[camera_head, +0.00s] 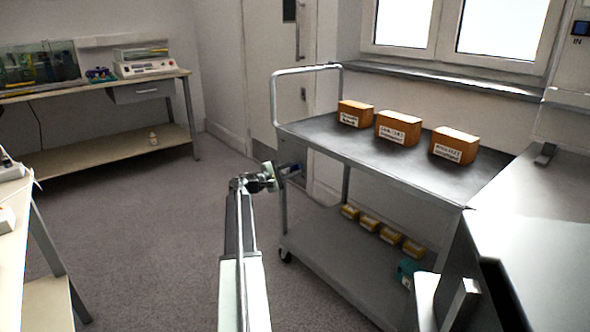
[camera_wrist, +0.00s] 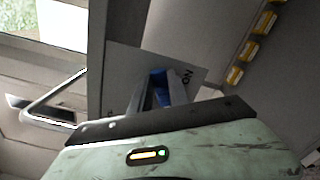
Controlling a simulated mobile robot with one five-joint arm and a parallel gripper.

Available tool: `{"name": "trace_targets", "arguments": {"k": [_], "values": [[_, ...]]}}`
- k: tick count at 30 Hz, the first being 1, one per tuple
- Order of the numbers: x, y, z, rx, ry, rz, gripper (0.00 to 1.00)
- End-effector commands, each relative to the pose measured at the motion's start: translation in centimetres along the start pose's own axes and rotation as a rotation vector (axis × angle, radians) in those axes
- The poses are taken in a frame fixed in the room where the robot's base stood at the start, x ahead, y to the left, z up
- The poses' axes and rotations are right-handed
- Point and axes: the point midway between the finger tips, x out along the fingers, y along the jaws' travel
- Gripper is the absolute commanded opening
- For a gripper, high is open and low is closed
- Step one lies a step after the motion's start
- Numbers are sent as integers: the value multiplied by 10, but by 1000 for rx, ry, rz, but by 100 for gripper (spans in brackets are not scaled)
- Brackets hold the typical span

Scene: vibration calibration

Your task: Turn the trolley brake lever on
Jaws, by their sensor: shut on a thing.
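The trolley (camera_head: 390,165) is a grey two-shelf cart with a pale tube handle at its left end. My gripper (camera_head: 284,171) is at the trolley's left end, beside the near corner post and below the top shelf. In the wrist view my gripper (camera_wrist: 166,95) is shut on the blue brake lever (camera_wrist: 158,84), in front of a grey plate (camera_wrist: 122,72). The letters "ON" show on the plate to the right of the lever. My gripper hides the lower part of the lever. The lever's exact angle is hard to tell.
Several orange boxes (camera_head: 398,128) stand on the top shelf, and smaller yellow boxes (camera_head: 390,235) are on the lower one. A workbench (camera_head: 110,86) stands at the back left. A grey counter (camera_head: 535,190) is at the right. Carpet left of the trolley is clear.

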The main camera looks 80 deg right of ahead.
Motion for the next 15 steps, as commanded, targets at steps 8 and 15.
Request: {"name": "trace_targets", "arguments": {"k": [8,15], "values": [[0,-3,1,7,-2,-7,0],[2,-3,2,6,-4,-7,44]]}}
